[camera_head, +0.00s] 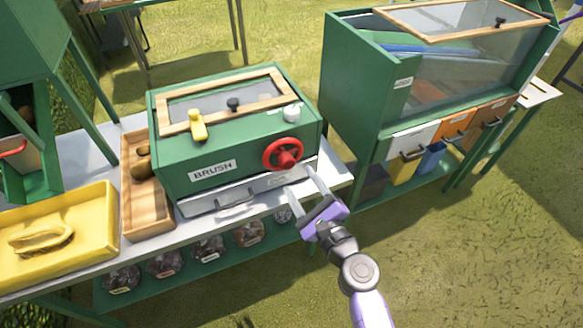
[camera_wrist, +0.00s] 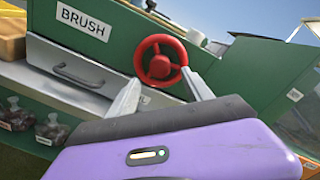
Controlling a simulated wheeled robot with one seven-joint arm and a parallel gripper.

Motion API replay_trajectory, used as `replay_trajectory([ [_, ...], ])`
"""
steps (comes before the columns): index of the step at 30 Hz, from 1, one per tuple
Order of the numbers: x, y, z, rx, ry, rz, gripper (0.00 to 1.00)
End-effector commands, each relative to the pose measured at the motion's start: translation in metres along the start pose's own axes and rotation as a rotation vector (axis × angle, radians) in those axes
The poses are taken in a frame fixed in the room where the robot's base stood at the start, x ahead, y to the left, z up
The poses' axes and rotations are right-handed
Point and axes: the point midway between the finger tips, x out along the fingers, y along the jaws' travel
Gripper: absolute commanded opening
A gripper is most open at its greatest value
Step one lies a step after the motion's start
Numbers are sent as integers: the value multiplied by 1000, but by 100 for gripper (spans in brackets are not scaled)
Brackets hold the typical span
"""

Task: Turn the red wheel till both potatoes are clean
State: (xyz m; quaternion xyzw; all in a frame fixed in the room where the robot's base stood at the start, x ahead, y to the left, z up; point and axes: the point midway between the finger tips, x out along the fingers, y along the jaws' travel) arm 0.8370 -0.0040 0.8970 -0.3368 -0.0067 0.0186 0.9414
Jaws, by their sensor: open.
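The red wheel (camera_head: 283,154) is on the front right of the green box labelled BRUSH (camera_head: 240,158). The wheel also shows in the wrist view (camera_wrist: 160,61), just beyond and between my fingertips. My gripper (camera_head: 307,182) is open and empty, a little in front of and below the wheel; I see no contact.
A grey drawer (camera_head: 236,199) with a handle sits under the box front. A wooden tray (camera_head: 146,205) and a yellow tray (camera_head: 100,205) stand to the left. A green cabinet (camera_head: 350,90) stands to the right. Grass in front is clear.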

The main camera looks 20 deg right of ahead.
Motion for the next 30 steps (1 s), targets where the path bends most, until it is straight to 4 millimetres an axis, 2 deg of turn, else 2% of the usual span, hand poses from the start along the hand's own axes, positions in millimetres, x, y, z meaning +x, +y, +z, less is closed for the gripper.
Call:
replay_trajectory([
  [3, 20, -3, 1, 1, -1, -1, 59],
  [10, 49, -1, 1, 4, -1, 0, 59],
  [15, 57, -1, 0, 4, 0, 0, 59],
  [23, 58, 0, 0, 6, 1, -1, 59],
  [24, 58, 0, 0, 6, 1, -1, 57],
  [30, 58, 0, 0, 6, 0, 0, 18],
])
